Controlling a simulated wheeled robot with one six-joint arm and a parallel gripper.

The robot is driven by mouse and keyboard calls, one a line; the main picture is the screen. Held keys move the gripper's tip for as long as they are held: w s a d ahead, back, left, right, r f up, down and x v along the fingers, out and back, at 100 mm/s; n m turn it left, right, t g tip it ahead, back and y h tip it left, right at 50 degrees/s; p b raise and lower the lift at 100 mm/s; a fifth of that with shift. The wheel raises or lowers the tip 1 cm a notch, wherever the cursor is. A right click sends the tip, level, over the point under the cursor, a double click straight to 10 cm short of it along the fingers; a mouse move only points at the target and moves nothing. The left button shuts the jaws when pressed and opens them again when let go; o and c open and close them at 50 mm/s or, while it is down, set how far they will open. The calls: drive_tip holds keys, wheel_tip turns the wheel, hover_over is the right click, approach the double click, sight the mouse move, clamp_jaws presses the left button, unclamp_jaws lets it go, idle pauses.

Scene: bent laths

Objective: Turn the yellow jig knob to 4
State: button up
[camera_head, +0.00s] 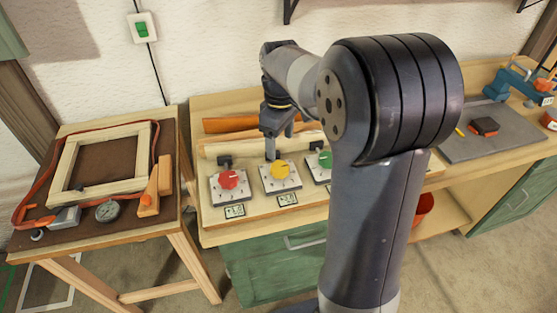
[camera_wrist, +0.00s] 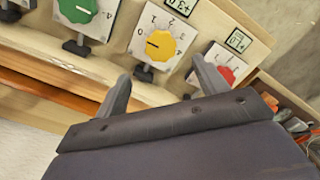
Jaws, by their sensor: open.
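The yellow knob (camera_head: 280,170) sits on a pale plate in the middle of a row of jig knobs on the bench. In the wrist view the yellow knob (camera_wrist: 167,43) is seen upside down, and its dark pointer mark faces left, close to the 0. My gripper (camera_head: 272,153) points down just behind the yellow knob. In the wrist view my gripper (camera_wrist: 160,66) is open and empty, its two fingers apart and short of the knob. The fingers do not appear to touch it. The number 4 on its scale is too small to make out.
A red knob (camera_head: 229,180) and a green knob (camera_head: 325,159) flank the yellow one closely. Small dark clamps stand behind the plates. Wooden laths (camera_head: 240,124) lie at the back. A side table (camera_head: 100,230) holds a frame and a dial gauge.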

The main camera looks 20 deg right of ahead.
sight(280, 167)
wheel_tip(280, 167, down, 9)
drive_tip(key=shift+f, duration=0.1)
idle(0.4)
drive_tip(key=c, duration=1)
